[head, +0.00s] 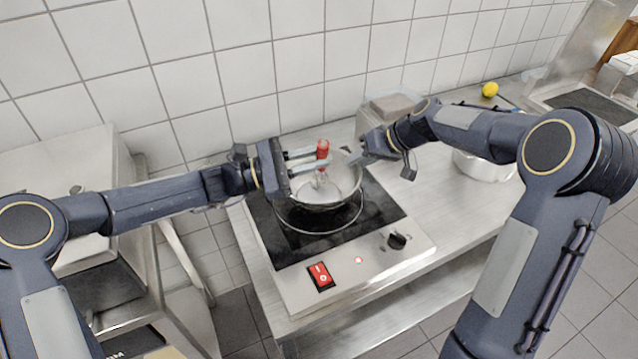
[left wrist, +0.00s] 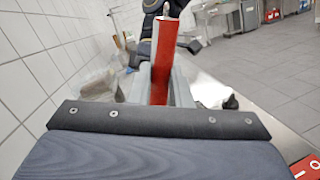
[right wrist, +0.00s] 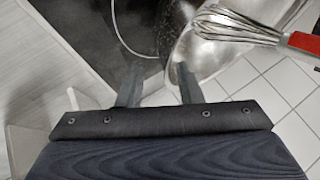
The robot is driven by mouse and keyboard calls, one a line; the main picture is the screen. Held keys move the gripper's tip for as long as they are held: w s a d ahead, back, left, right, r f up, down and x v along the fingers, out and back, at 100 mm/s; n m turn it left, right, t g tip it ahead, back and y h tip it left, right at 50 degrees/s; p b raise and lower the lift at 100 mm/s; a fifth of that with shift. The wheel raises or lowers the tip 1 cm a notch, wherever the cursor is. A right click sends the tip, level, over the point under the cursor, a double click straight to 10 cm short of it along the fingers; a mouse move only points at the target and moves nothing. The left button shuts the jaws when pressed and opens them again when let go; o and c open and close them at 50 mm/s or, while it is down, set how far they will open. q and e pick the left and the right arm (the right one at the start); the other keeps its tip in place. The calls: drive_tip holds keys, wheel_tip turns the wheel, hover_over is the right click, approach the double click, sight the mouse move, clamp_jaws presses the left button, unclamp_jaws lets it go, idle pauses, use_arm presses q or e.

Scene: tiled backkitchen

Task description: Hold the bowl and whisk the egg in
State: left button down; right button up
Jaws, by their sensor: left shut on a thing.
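The metal bowl (head: 343,197) sits on the black hob (head: 375,215). My left gripper (head: 318,158) is shut on the red handle of the whisk (head: 322,147), which stands nearly upright with its wires down in the bowl. The red handle (left wrist: 164,62) is between the fingers in the left wrist view. My right gripper (right wrist: 158,82) is open at the bowl's edge. One finger overlaps the bowl (right wrist: 203,58) and the other is over the hob. I cannot tell whether they touch the rim. I cannot make out any egg.
The hob has a red switch (head: 320,276) and a black knob (head: 397,240) at its front. A metal pot (head: 484,166) stands on the counter to the right, and a yellow fruit (head: 490,89) lies farther back. A box-like container (head: 393,103) stands behind my right gripper by the tiled wall.

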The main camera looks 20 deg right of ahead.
drive_tip(key=v, duration=0.9)
idle(0.7)
drive_tip(key=shift+r, duration=0.15)
drive_tip(key=v, duration=1.1)
drive_tip(key=shift+d+r, duration=0.2)
drive_tip(key=shift+r, duration=0.15)
drive_tip(key=shift+s, duration=0.15)
